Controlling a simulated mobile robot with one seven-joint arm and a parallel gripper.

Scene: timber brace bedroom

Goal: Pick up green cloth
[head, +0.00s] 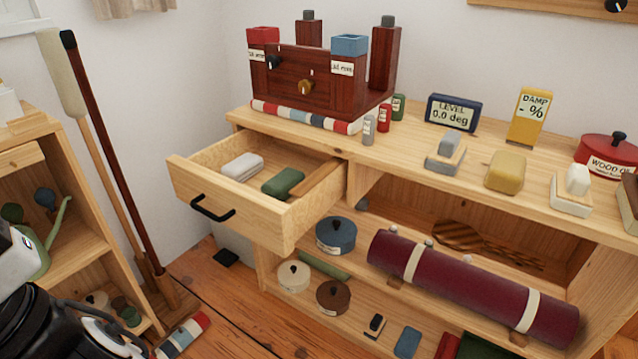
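A green, soft-looking folded bundle (283,181), which looks like the green cloth, lies in the open wooden drawer (250,226). It rests on the drawer floor, right of a white-grey bundle (243,166) and beside a brown wooden piece (311,178). Its upper side is in plain sight. Another dark green flat item (482,347) shows at the bottom edge, partly cut off; I cannot tell what it is. Parts of my arm show at the lower left, well apart from the drawer. My gripper's fingers are not in view.
The drawer, with a black handle (212,209), juts out from the wooden cabinet. A dark red box (320,75) and small items stand on top. A maroon roll (470,285) and pots fill the shelves below. A broom (95,140) leans left. Some floor before the drawer is clear.

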